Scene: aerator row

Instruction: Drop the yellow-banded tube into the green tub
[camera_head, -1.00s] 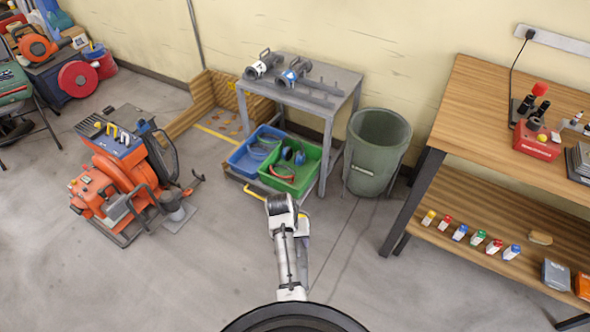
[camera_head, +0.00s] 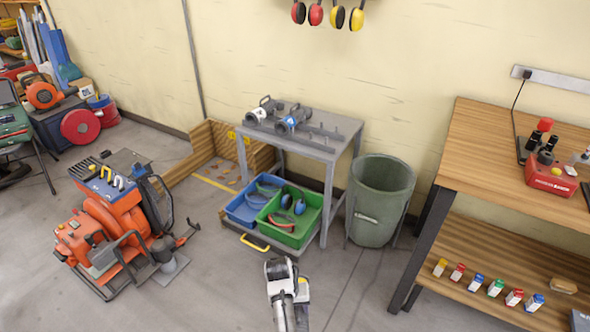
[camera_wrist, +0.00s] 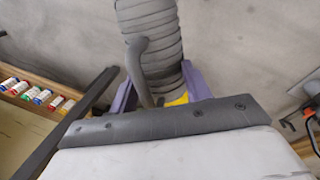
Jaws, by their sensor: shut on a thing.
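In the wrist view, a thick grey ribbed tube (camera_wrist: 155,30) with a curved handle stands out beyond my gripper (camera_wrist: 160,92). A bit of yellow band shows low on it, between the purple fingers, which are shut on the tube. Its far end is cut off by the frame's top. In the head view, the green tub (camera_head: 319,212) sits on the low shelf of a grey metal stand and holds blue ear defenders and a reddish curved piece. My arm end (camera_head: 279,272) is in front of the stand, short of the tub; the tube is not clear there.
A blue tub (camera_head: 238,211) stands left of the green one, with a yellow handle (camera_head: 254,243) in front. The grey stand (camera_head: 330,147) carries two more tools above. A dull green bin (camera_head: 380,205) is to its right, then a wooden workbench (camera_head: 480,150). Orange machinery (camera_head: 105,225) stands left.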

